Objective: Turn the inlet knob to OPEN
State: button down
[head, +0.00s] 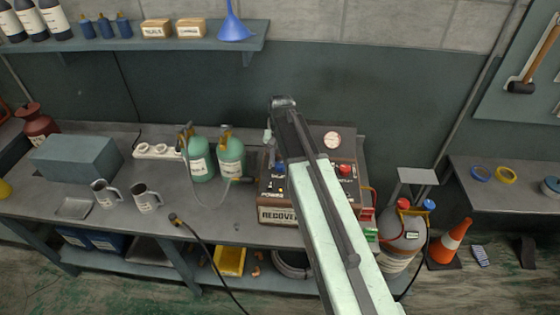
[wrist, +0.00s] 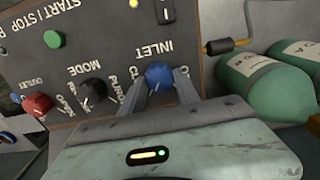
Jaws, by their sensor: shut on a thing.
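The inlet knob (wrist: 159,74) is a blue round knob on the dark front panel of the recovery machine (head: 283,215). In the wrist view the panel shows upside down, with INLET printed above the knob and partly hidden lettering at both sides. My gripper (wrist: 162,88) has one finger on each side of the knob and is shut on it. The knob's pointer and exact setting cannot be made out. In the head view my arm covers part of the machine, and a blue knob (head: 280,169) shows left of it.
A black mode knob (wrist: 94,90) and a red outlet knob (wrist: 38,104) sit beside the inlet knob. Green cylinders (head: 231,158) with a hose stand left of the machine.

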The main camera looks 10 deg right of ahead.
jog(key=n, duration=0.4)
jog(key=shift+n, duration=0.3)
jog(key=n, duration=0.3)
jog(key=shift+n, duration=0.3)
jog(key=n, duration=0.3)
jog(key=shift+n, duration=2.2)
jog(key=c, duration=0.9)
grip_release()
